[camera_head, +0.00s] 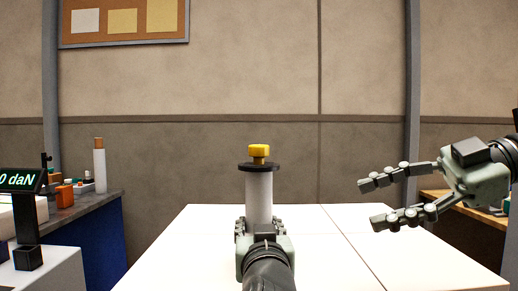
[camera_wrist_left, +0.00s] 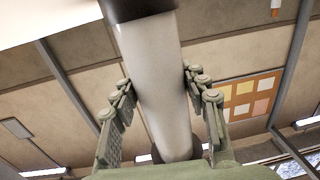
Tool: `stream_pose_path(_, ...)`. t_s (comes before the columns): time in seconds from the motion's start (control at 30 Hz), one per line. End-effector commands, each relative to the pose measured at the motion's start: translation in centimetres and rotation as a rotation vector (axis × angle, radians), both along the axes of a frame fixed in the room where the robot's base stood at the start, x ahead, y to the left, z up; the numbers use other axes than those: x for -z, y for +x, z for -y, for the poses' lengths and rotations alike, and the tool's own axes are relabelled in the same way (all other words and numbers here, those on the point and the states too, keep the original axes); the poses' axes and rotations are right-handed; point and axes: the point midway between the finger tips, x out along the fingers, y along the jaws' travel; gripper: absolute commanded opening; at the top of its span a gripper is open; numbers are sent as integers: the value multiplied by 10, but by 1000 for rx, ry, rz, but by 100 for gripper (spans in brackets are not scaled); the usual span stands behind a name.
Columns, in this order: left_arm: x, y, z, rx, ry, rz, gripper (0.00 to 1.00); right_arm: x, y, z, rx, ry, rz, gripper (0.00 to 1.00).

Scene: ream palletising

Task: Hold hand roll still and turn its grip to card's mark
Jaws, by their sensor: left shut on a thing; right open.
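The hand roll is a white upright cylinder (camera_head: 259,195) with a black disc (camera_head: 258,167) near its top and a yellow grip (camera_head: 259,150) above the disc. My left gripper (camera_head: 262,224) is shut around the roll's lower body, one finger on each side. In the left wrist view the white roll (camera_wrist_left: 160,60) runs between the fingers of my left gripper (camera_wrist_left: 157,80); the dark disc shows at the top edge. My right gripper (camera_head: 372,204) is open and empty, to the right of the roll. I cannot make out the card or its mark.
A white table (camera_head: 205,240) spreads around the roll, its visible top clear. A pinboard (camera_head: 124,32) hangs on the back wall. A wooden surface (camera_head: 433,195) stands at right.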

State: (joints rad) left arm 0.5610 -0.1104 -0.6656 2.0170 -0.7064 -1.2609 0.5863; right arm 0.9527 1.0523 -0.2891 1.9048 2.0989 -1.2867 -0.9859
Motion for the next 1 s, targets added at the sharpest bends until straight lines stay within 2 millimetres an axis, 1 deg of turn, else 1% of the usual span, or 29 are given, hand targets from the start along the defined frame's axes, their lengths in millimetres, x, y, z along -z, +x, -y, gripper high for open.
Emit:
stream_pose_path(0.03,0,0,0,0,0,2,0,-6,11,-12,57,52,-37,55)
stream_pose_path(0.1,-1,0,0,0,0,2,0,-16,26,-26,145,137,-96,55)
stream_pose_path(0.2,-1,0,0,0,0,2,0,-30,44,-45,242,265,-171,55)
stream_pose_path(0.3,-1,0,0,0,0,2,0,-45,56,-61,303,388,-232,55)
stream_pose_path(0.43,-1,0,0,0,0,2,0,-58,61,-74,333,500,-285,55)
stream_pose_path(0.67,-1,0,0,0,0,2,0,-66,69,-90,339,560,-316,55)
stream_pose_path(0.77,-1,0,0,0,0,2,0,-66,77,-103,338,558,-315,55)
stream_pose_path(1.0,-1,0,0,0,0,2,0,-66,104,-144,339,558,-316,55)
